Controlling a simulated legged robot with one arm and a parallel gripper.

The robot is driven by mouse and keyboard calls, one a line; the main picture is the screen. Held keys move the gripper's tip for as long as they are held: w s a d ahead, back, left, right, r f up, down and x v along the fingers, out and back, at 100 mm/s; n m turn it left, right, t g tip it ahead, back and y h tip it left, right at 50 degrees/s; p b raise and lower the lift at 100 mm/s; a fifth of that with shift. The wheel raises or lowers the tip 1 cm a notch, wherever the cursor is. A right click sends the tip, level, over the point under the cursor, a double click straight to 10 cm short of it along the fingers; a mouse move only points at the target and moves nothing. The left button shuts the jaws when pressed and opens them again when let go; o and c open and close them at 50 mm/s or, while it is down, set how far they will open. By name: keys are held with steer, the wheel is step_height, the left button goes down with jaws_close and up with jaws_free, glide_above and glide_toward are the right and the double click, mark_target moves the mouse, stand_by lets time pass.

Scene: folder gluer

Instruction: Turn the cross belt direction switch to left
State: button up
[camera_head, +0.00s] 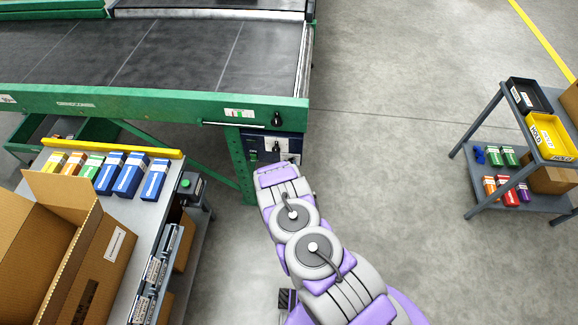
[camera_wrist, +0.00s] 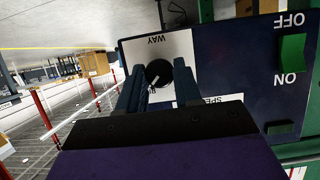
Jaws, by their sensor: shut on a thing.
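A dark blue control panel (camera_wrist: 225,50) fills the right of the wrist view, upside down. It carries a round black knob (camera_wrist: 158,70) with a pale pointer line, on a white plate (camera_wrist: 175,46) marked "WAY"; other lettering by the knob is partly hidden. My gripper (camera_wrist: 159,80) has one finger on each side of this knob and is shut on it. In the head view the panel (camera_head: 254,143) sits under the green conveyor's corner, and my arm reaches it, hiding its lower part and my fingers.
A green ON/OFF switch (camera_wrist: 292,53) sits beside the knob, and a partly covered "SPEED" label (camera_wrist: 212,99) is close to the fingers. Another black knob (camera_head: 277,118) is on the conveyor rail. A packing table (camera_head: 150,215) stands left, a cart (camera_head: 470,145) right; floor between is clear.

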steer(key=shift+a, duration=0.1)
steer(key=shift+a+n+t+h, duration=0.25)
steer(key=shift+n+h, duration=0.95)
steer(key=shift+n, duration=0.6)
steer(key=shift+a+n+t+h, duration=0.2)
steer(key=shift+n+h, duration=1)
steer(key=shift+n, duration=0.6)
steer(key=shift+a, duration=0.1)
steer(key=o, duration=1)
steer(key=shift+f, duration=0.15)
steer(key=shift+o, duration=0.2)
